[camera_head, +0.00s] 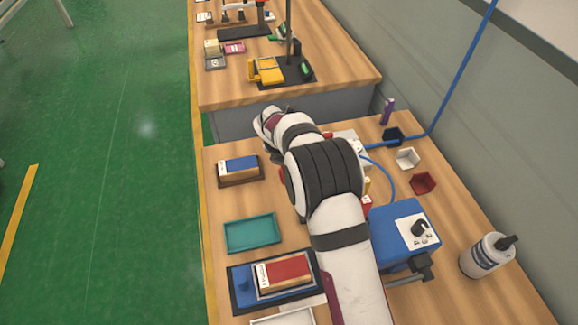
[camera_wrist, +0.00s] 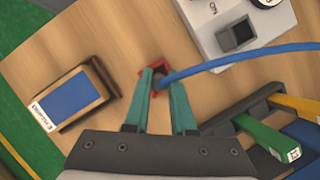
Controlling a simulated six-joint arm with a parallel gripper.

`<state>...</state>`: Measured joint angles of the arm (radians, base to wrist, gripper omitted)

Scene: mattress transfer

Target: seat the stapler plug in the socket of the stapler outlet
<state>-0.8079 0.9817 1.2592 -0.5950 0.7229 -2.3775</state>
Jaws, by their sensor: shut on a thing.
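My gripper (camera_wrist: 160,79) has teal fingers closed on a small red plug (camera_wrist: 158,88), which shows between and just past the fingertips in the wrist view. A blue cable (camera_wrist: 245,54) runs from the plug to the right. A light grey outlet block (camera_wrist: 205,22) with a dark square socket (camera_wrist: 237,35) lies up and to the right, apart from the plug. In the head view part of this outlet (camera_head: 347,138) shows past my arm, which hides my gripper. How far the plug is above the table is unclear.
A blue-topped box (camera_wrist: 70,102) lies left of the plug. Green (camera_wrist: 266,138) and yellow (camera_wrist: 300,106) pieces are at the right. In the head view a blue machine (camera_head: 393,222), a teal tray (camera_head: 252,233) and a bottle (camera_head: 485,256) stand nearer. Bare wood surrounds the plug.

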